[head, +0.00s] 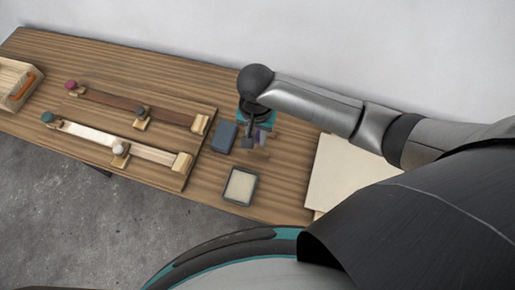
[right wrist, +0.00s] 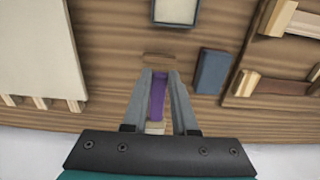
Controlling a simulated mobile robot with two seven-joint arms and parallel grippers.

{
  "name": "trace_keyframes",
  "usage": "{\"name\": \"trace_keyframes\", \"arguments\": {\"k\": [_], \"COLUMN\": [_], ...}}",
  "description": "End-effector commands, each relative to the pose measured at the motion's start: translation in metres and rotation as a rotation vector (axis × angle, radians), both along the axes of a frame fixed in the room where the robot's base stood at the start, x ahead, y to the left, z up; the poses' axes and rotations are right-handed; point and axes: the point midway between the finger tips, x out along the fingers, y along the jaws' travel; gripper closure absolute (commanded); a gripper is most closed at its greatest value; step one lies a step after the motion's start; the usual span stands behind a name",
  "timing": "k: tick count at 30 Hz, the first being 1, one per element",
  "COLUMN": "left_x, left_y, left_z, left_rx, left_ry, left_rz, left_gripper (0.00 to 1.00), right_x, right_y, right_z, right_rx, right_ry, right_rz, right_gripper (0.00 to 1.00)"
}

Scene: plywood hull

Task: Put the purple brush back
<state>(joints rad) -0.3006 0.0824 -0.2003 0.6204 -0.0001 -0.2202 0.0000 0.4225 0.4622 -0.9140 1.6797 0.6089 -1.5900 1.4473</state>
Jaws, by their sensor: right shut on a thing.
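The purple brush (right wrist: 157,97) is between the fingers of my right gripper (right wrist: 160,80), which is shut on it. In the head view my right gripper (head: 256,140) is over the table, just right of a dark blue block, and mostly hides the brush (head: 262,139). A light wooden piece shows at the brush's near end in the right wrist view. A small brown strip (right wrist: 159,55) lies on the table just past the fingertips. I cannot tell whether the brush touches the table. My left gripper is not in view.
The dark blue block (head: 223,137) and a shallow grey tray with a pale filling (head: 240,186) are close by. A pale board (head: 345,172) lies to the right. A wooden fixture board (head: 150,120) with two strips and knobs is left. A wooden box (head: 14,84) stands far left.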

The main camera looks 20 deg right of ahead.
Motion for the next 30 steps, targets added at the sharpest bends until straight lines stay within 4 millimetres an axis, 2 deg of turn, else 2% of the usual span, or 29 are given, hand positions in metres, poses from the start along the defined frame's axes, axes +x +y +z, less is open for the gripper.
{"name": "trace_keyframes", "arguments": {"k": [1,4,11,17,30], "left_x": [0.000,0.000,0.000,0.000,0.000], "left_y": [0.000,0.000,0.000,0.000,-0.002], "left_z": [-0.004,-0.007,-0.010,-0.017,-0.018], "left_rx": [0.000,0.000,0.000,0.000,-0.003], "left_ry": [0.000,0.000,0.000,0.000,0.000], "left_rz": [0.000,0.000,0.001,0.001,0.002], "left_gripper": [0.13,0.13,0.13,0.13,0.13], "right_x": [0.000,0.000,0.000,0.000,0.000], "right_y": [0.000,0.000,0.000,0.000,0.000], "right_z": [-0.015,-0.034,-0.053,-0.081,-0.088], "right_rx": [-0.002,-0.002,0.000,0.000,0.002], "right_ry": [0.003,0.000,0.000,0.000,-0.001], "right_rz": [0.000,0.000,0.000,-0.001,0.000], "right_gripper": [1.00,1.00,1.00,1.00,1.00]}}
